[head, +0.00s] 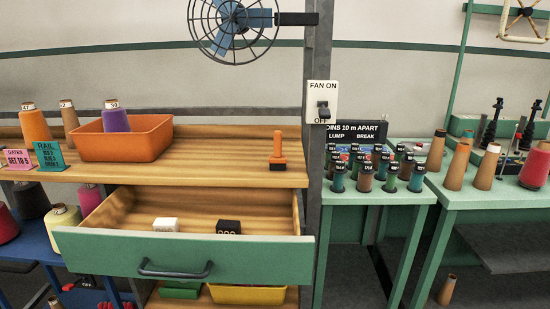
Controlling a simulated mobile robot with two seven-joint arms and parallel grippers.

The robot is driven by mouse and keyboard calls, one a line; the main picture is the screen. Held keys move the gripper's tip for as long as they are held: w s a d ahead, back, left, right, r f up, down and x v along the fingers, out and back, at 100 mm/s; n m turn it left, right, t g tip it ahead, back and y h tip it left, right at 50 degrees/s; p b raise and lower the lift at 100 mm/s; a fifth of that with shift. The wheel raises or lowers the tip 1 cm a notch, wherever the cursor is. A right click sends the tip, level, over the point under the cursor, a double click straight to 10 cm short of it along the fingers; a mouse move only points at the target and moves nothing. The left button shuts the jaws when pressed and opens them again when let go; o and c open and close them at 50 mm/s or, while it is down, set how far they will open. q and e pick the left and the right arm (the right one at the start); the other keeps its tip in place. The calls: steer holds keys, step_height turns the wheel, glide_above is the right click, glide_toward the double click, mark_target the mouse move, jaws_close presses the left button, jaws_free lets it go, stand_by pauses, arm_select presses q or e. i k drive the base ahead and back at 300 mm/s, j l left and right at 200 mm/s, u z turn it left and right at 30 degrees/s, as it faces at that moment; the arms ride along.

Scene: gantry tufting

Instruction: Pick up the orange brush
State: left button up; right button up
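The orange brush (278,147) stands upright on the wooden bench top (220,150), near its right end. It has an orange handle and a dark base resting on the wood. Nothing touches it. Neither of my grippers shows in the head view.
An orange bin (123,143) holding a purple cone (115,119) stands left of the brush. Below the bench top, an open drawer with a green front (185,257) juts out. A grey post (318,170) with a fan switch (322,103) rises just right of the brush.

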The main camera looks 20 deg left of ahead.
mark_target(277, 162)
steer(key=i+l+u, duration=0.1)
steer(key=u, duration=0.45)
steer(key=i+l+u, duration=0.2)
steer(key=l, duration=0.15)
steer(key=l+u, duration=0.2)
steer(key=l, duration=0.15)
steer(key=i+l+u, duration=0.1)
steer(key=l, duration=0.4)
steer(key=i+l, duration=0.1)
steer(key=l, duration=0.4)
steer(key=i+l+u, duration=0.15)
steer(key=l, duration=0.35)
